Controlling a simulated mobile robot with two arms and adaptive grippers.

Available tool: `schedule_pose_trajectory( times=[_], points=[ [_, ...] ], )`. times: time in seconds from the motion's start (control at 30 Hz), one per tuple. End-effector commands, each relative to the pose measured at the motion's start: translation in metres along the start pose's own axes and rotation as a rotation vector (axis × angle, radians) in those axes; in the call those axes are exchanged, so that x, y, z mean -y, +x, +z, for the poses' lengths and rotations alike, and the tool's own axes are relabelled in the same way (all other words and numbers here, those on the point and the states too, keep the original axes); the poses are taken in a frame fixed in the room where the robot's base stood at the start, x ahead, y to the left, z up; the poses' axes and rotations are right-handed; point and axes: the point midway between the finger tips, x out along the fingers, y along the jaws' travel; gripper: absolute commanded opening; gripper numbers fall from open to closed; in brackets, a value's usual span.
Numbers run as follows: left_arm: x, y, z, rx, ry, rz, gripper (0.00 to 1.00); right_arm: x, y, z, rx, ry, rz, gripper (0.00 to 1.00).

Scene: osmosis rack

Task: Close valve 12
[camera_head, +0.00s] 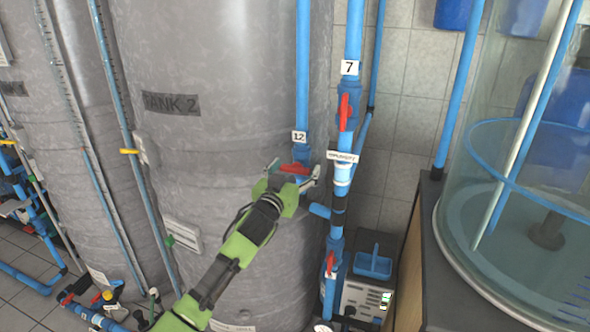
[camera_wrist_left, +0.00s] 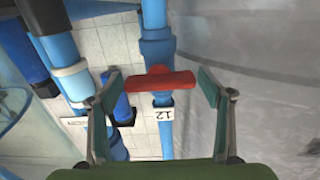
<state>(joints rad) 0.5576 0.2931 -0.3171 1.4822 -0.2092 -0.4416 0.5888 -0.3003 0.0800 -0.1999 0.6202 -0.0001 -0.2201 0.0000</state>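Valve 12 has a red handle (camera_head: 294,168) on a blue vertical pipe (camera_head: 302,70) in front of the grey tank 2. A white "12" label (camera_head: 299,137) sits just above the handle. The handle lies crosswise to the pipe. My left gripper (camera_head: 293,176) is at the valve, with its fingers spread to either side of the handle. In the left wrist view the red handle (camera_wrist_left: 160,80) shows between the two open fingers, with gaps at both ends and no visible contact. The "12" label (camera_wrist_left: 163,115) appears upside down there. My right gripper is not in view.
A parallel blue pipe to the right carries valve 7's red handle (camera_head: 343,112), a tag (camera_head: 342,157) and a lower red handle (camera_head: 330,263). The grey tank (camera_head: 190,60) stands close behind the gripper. A clear cylindrical tank (camera_head: 465,200) stands on a counter at right.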

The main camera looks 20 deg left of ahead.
Motion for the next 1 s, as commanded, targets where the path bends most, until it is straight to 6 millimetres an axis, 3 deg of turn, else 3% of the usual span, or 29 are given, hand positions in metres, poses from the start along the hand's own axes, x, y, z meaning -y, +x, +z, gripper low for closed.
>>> schedule_pose_trajectory(
  times=[0.47,1.0],
  points=[
    [0.0,-0.008,0.0,-0.001,-0.004,0.001,0.76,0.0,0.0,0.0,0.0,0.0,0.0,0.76],
    [0.0,-0.099,0.001,0.001,-0.002,0.001,0.76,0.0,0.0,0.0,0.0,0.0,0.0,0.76]
  ],
)
